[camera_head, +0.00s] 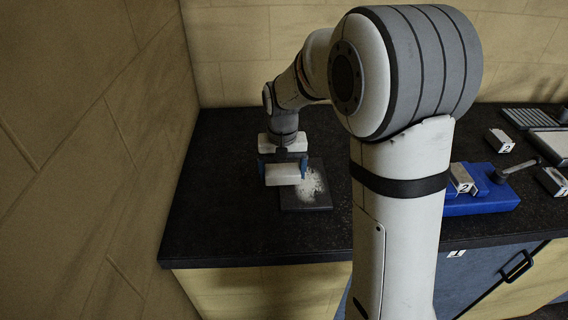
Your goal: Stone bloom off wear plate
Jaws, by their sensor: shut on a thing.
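The wear plate (306,205) is a dark flat square lying on the black bench top, left of the middle of the picture. Pale, powdery bloom (311,184) covers part of its upper face, mostly on the right side. My gripper (284,170) is over the plate's left edge, pointing down. It is shut on a pale block (283,176), likely the stone, with blue fingers at either end of it. The block hides the plate's back left part. I cannot tell whether the block touches the plate.
A blue fixture (482,204) with a block marked 2 and a lever stands on the right. Further numbered blocks (499,140), a ribbed grey tray (527,118) and a light plate lie behind it. A wall bounds the left. Bench left of the plate is clear.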

